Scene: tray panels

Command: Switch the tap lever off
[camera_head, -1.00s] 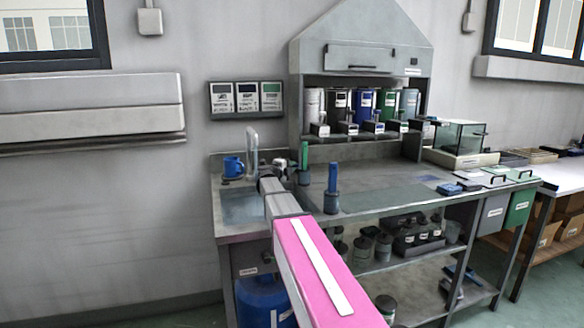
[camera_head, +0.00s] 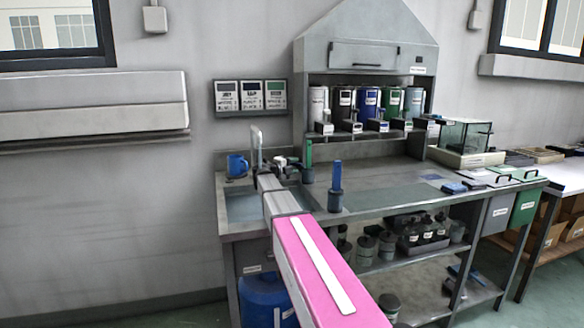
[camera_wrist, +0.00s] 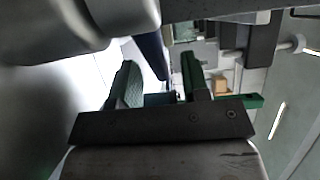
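The grey metal tap (camera_head: 257,147) rises at the back of the sink (camera_head: 244,206) in the head view. A small pale fitting (camera_head: 284,161) beside it may be its lever; its position is too small to read. The end of my arm reaches over the sink in front of the tap and hides part of it. In the wrist view my gripper (camera_wrist: 160,78) has its two dark green fingers apart, with nothing clearly held between them. A rounded grey body (camera_wrist: 70,25) fills the upper left of that view; I cannot tell whether it is the tap. Contact is not visible.
A blue mug (camera_head: 237,165) stands left of the tap. Green (camera_head: 309,153) and blue (camera_head: 336,176) upright items stand right of my arm. A hood with several canisters (camera_head: 368,101) is behind the counter. The counter's middle right is mostly clear.

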